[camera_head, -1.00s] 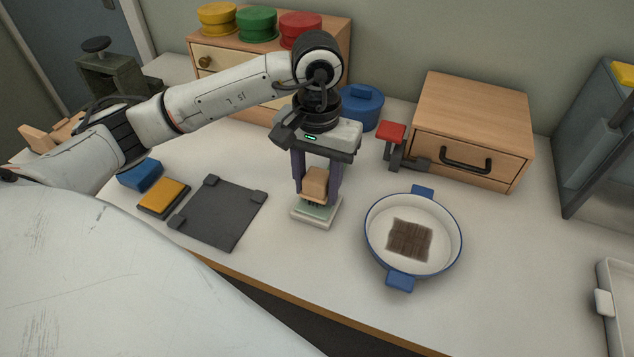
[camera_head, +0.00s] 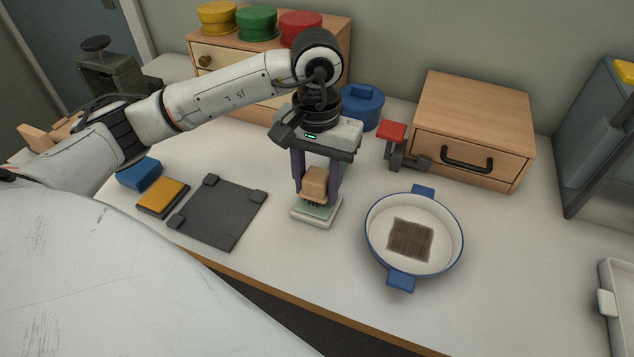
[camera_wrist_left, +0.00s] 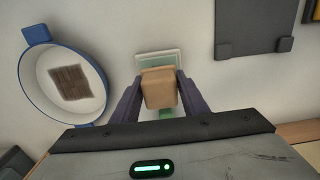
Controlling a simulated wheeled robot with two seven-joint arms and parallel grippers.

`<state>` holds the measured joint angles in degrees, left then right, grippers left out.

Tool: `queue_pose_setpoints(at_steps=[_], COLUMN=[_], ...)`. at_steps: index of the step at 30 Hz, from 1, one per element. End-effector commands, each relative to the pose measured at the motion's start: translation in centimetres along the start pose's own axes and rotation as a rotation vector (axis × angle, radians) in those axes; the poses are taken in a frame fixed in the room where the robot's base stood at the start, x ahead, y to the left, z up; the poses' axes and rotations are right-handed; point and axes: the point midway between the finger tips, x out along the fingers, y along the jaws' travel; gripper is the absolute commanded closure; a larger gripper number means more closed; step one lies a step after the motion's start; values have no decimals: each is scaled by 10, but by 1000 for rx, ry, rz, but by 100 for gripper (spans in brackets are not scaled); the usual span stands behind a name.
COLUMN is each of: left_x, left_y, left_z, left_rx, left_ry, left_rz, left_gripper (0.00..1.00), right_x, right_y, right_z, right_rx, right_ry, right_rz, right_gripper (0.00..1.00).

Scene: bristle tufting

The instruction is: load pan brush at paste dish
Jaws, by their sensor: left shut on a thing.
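My left gripper (camera_head: 316,190) is shut on the pan brush (camera_head: 314,181), a block with a light wooden body and dark bristles pointing down. The brush is over the paste dish (camera_head: 328,215), a small pale square dish with a green surface. The bristle tips are at or just above the green; I cannot tell if they touch. In the left wrist view the brush (camera_wrist_left: 158,88) sits between the fingers and hides much of the dish (camera_wrist_left: 160,58). A white pan (camera_head: 378,252) with a blue rim and a brown patch inside stands to the right. My right gripper is not in view.
A dark grey mat (camera_head: 220,215) with corner blocks, a yellow-topped pad (camera_head: 163,196) and a blue block (camera_head: 140,174) lie to the left. A wooden drawer box (camera_head: 472,130), a red-topped stand (camera_head: 392,140) and a blue pot (camera_head: 362,108) stand behind. The table in front of the pan is clear.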

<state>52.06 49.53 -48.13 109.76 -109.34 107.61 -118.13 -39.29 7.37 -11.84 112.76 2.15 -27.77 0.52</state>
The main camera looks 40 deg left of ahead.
Motion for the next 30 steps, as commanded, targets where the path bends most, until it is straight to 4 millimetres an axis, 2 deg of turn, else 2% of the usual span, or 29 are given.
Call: queue_pose_setpoints(at_steps=[30], left_x=[9], left_y=[0], left_z=[0], left_rx=[0], left_ry=[1], left_rz=[0], left_gripper=[78], right_x=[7], right_y=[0], right_z=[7], right_rx=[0], right_ry=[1], right_rz=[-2], right_gripper=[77])
